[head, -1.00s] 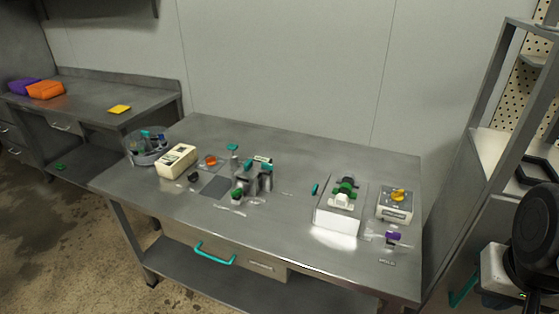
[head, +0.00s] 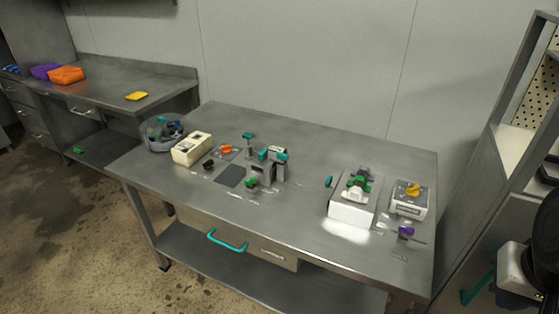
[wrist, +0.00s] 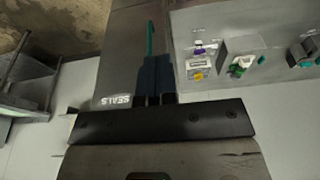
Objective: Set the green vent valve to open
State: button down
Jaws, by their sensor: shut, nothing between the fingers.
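The green vent valve (head: 358,181) appears to be the green-handled fitting on a white block (head: 350,208) at the right of the steel table. My gripper (wrist: 155,62) is shut and empty, well apart from the valve. A teal bar handle (wrist: 150,38) lies beyond the fingertips in the picture; I cannot tell whether they touch it. The gripper's fingers do not show in the head view.
A device with a yellow knob (head: 412,190) and a purple-topped part (head: 405,232) stand right of the valve. A teal lever (head: 329,182) is left of it. Teal-handled metal fittings (head: 270,165) and a cream box (head: 192,148) stand farther left.

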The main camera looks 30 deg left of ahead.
jog(key=c, duration=1.5)
grip_release()
jog(key=shift+o, duration=1.4)
jog(key=shift+w+a+r, duration=0.1)
jog(key=shift+w, duration=0.1)
jog(key=shift+o, duration=0.6)
jog(key=shift+w+a+r, duration=0.1)
jog(key=shift+w+a, duration=0.05)
jog(key=shift+w, duration=0.15)
jog(key=w+a+m+g+y, duration=0.2)
jog(key=w+a+m+g, duration=0.1)
jog(key=w+a, duration=2.25)
jog(key=w+a+f+m+g, duration=0.1)
jog(key=w+a+f, duration=0.2)
jog(key=a+f, duration=0.4)
jog(key=w+a+f+m+g, duration=0.1)
jog(key=w+a+f, duration=0.2)
jog(key=a, duration=1.4)
jog(key=w+a+f+m+g, duration=0.1)
jog(key=w+a+f, duration=0.2)
jog(key=a+f, duration=0.7)
jog(key=a, duration=0.3)
jog(key=shift+w+f+m+y, duration=0.4)
